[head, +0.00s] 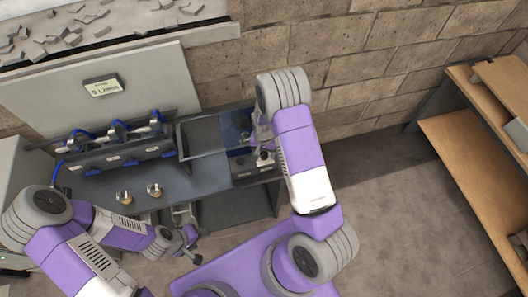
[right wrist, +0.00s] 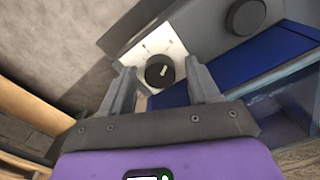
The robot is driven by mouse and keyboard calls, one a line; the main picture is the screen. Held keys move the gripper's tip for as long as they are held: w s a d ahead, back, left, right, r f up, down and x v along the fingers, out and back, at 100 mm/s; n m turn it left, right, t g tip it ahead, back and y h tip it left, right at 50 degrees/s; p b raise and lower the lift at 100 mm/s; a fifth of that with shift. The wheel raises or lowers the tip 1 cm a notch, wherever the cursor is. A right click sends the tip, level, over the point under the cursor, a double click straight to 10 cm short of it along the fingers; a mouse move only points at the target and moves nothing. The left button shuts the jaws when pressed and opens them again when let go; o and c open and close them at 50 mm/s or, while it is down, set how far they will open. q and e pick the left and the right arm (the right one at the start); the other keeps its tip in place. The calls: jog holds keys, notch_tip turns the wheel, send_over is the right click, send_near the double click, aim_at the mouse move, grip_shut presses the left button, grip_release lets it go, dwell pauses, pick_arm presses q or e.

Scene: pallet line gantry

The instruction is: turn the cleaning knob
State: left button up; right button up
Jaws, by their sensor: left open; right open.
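A small round black knob (right wrist: 158,72) with a white pointer mark sits on a white dial plate (right wrist: 150,48) in the right wrist view. My right gripper (right wrist: 159,69) is open, with one finger on each side of this knob; I cannot tell whether the fingers touch it. In the head view my right arm largely hides that hand and the knob area at the bench's right end. My left gripper (head: 190,244) is open and empty, low in front of the bench, away from the knobs.
A larger dark knob (right wrist: 246,16) is beside the dial plate. A blue panel (right wrist: 250,65) lies close to the right finger. On the bench (head: 185,182) stand two brass fittings (head: 124,197) and a rack with blue hoses (head: 115,155). Wooden shelves (head: 465,150) are at the right; the floor between is clear.

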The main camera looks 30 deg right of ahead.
jog(key=c, duration=1)
jog(key=shift+c, duration=0.2)
jog(key=n+b, duration=0.2)
jog(key=n, duration=0.1)
jog(key=shift+f+n, duration=0.1)
jog(key=shift+n, duration=0.2)
jog(key=n+b, duration=0.2)
jog(key=n, duration=0.2)
jog(key=shift+n, duration=0.3)
jog(key=n+b, duration=0.1)
jog(key=n, duration=0.2)
jog(key=shift+b, duration=0.4)
jog(key=shift+n+b, duration=0.5)
jog(key=shift+n, duration=1.6)
